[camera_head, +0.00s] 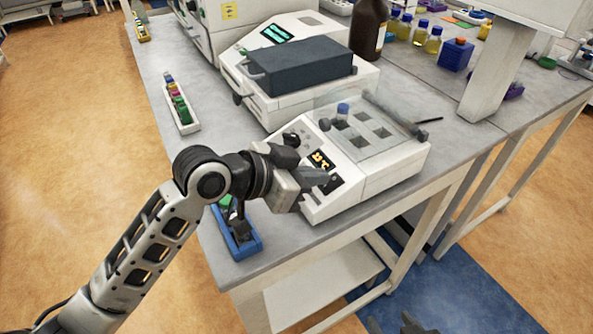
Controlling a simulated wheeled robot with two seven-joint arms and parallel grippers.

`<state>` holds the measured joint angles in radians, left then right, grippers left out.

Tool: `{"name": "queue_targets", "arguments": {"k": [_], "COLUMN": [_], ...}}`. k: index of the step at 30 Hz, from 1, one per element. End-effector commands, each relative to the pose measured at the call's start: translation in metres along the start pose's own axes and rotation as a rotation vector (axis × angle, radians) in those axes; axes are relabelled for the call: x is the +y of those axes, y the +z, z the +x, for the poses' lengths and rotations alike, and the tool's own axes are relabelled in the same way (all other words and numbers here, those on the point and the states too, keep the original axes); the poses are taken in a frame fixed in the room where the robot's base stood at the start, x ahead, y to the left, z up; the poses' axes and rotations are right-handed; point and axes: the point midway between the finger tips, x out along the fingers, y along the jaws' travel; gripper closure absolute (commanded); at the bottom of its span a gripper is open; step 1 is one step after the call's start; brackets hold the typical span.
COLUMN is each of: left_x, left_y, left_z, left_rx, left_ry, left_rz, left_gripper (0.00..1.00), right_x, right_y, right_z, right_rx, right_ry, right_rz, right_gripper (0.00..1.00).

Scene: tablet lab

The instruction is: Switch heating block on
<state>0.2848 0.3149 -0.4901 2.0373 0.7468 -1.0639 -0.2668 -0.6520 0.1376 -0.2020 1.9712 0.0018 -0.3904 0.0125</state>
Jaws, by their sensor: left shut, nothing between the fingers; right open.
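The heating block (385,167) is a white device near the table's front edge, with a clear lid over square wells. Its sloped front panel has a lit orange display (321,160), which seems to read about 33 °C, and dark controls beside it. My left gripper (324,178) is shut and empty, with its fingertips at the panel just below the display. I cannot tell whether they touch it. The gripper hides part of the panel, and the switch cannot be made out clearly. My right gripper (392,323) shows only as dark fingertips at the bottom edge, open and away from the table.
A blue tray (246,247) lies under my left wrist at the table's edge. A white rack of coloured tubes (182,113) lies further left. A larger white device with a dark block (300,66) stands behind. A brown bottle (368,30) stands at the back.

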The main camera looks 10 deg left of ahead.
Motion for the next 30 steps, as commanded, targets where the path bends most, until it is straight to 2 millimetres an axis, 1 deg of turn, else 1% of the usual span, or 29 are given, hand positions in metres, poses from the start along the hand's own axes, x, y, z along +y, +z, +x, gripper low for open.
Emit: {"name": "queue_targets", "arguments": {"k": [2,3,4,8,10,15,19,24,30], "left_x": [0.0,-0.001,-0.001,-0.001,-0.001,-0.001,-0.001,-0.001,0.0], "left_y": [0.0,-0.004,-0.008,-0.027,-0.02,-0.012,-0.008,-0.006,-0.007], "left_z": [0.0,-0.004,-0.008,-0.029,-0.044,-0.084,-0.106,-0.122,-0.126], "left_rx": [0.0,0.002,0.003,0.003,-0.002,-0.004,-0.004,-0.002,0.0], "left_ry": [0.0,-0.001,0.0,0.005,0.005,0.006,0.008,0.009,0.01], "left_rz": [0.0,0.004,0.007,0.013,0.01,0.01,0.008,0.006,0.005], "left_gripper": [1.0,1.0,1.0,1.0,1.0,1.0,1.0,1.0,1.0], "right_x": [0.002,0.004,0.005,0.005,0.005,0.003,0.001,-0.002,-0.003], "right_y": [0.005,0.013,0.016,0.015,0.016,0.015,0.015,0.011,0.011], "right_z": [0.002,0.004,0.004,0.004,0.006,0.009,0.01,0.01,0.01], "right_rx": [-0.004,-0.015,-0.022,-0.02,-0.016,-0.009,-0.006,0.004,0.004], "right_ry": [0.005,0.01,0.011,0.012,0.011,0.007,0.001,-0.004,-0.006], "right_rz": [-0.003,-0.003,-0.003,-0.003,-0.002,-0.001,0.0,0.001,0.002], "right_gripper": [0.47,0.47,0.47,0.47,0.47,0.47,0.47,0.47,0.47]}}
